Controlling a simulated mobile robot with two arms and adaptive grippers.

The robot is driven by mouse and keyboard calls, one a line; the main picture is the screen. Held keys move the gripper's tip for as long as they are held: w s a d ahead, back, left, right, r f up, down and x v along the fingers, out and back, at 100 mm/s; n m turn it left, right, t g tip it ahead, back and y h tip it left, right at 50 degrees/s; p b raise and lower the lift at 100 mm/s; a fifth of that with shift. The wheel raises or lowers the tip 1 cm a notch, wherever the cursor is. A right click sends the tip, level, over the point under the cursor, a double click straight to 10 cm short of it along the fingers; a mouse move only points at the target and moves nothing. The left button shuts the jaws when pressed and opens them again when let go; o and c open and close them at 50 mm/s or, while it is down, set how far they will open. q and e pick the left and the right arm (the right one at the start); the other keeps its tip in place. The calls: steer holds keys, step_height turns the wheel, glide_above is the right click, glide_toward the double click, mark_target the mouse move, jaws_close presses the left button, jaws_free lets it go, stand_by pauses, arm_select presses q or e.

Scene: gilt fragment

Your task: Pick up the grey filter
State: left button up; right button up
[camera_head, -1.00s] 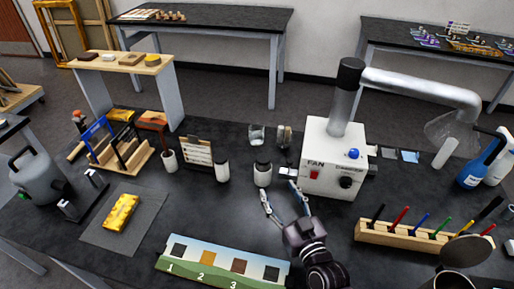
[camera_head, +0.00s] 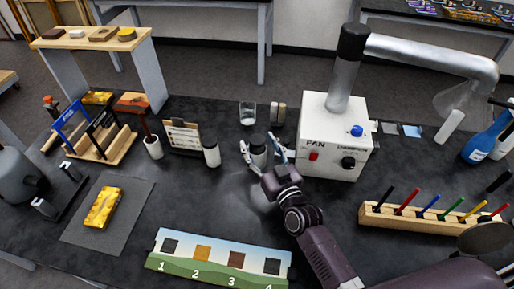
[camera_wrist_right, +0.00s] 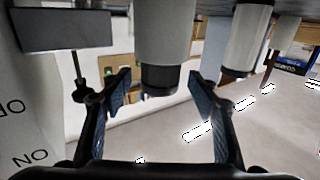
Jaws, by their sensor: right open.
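I cannot tell for sure which thing is the grey filter. My left gripper is not in view.
The white fan box (camera_head: 333,145) with its duct stands close to the right of the gripper. A numbered strip (camera_head: 217,262) and a pen rack (camera_head: 430,219) lie in front, with bare table between.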

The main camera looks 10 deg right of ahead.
steer(key=shift+w+a+f, duration=0.1)
steer(key=shift+w+a, duration=0.1)
steer(key=shift+w, duration=0.65)
steer(key=shift+s, duration=0.1)
steer(key=shift+c, duration=0.4)
steer(key=c, duration=1.2)
